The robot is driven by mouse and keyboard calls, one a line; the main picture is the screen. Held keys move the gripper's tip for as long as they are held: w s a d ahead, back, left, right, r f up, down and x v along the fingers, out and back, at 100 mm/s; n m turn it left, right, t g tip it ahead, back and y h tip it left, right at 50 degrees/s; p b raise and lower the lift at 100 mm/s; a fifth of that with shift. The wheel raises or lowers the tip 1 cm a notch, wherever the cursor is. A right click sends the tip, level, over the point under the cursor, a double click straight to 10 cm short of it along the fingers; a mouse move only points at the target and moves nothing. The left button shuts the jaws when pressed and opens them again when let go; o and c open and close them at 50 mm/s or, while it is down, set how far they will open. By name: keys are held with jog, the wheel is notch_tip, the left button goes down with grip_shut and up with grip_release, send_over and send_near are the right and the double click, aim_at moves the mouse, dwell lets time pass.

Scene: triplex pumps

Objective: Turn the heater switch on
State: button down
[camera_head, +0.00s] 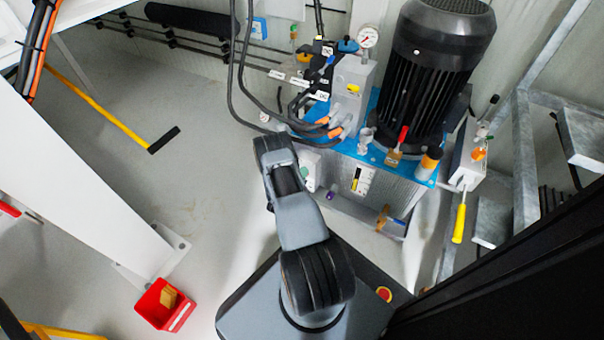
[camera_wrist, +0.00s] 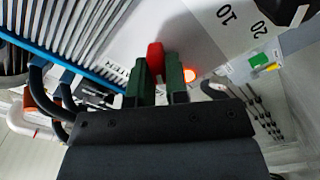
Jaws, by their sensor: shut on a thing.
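My gripper (camera_wrist: 160,85) has two green fingers, shut on a red switch handle (camera_wrist: 155,57) on a pale grey panel (camera_wrist: 135,35) in the wrist view. I take this handle to be the heater switch; its label cannot be read, and the fingers hide its lower part. An orange lamp (camera_wrist: 190,75) glows just right of the right finger. In the head view, my arm reaches up to the left side of the pump unit's tank (camera_head: 360,160). My gripper and the red handle cannot be made out there.
A black motor (camera_head: 435,75) stands on the blue-topped tank. Black hoses (camera_head: 250,75) hang close to my arm. A gauge (camera_head: 367,37) sits behind. A red bin (camera_head: 164,305) with a yellowish block (camera_head: 168,296) is on the floor at lower left. A yellow-handled tool (camera_head: 459,222) hangs at right. The left floor is mostly clear.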

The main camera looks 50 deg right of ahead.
jog(key=shift+f+n, duration=0.1)
jog(key=shift+n, duration=0.5)
jog(key=c, duration=1.1)
grip_release()
jog(key=shift+p+v, duration=2.25)
jog(key=shift+v, duration=4.65)
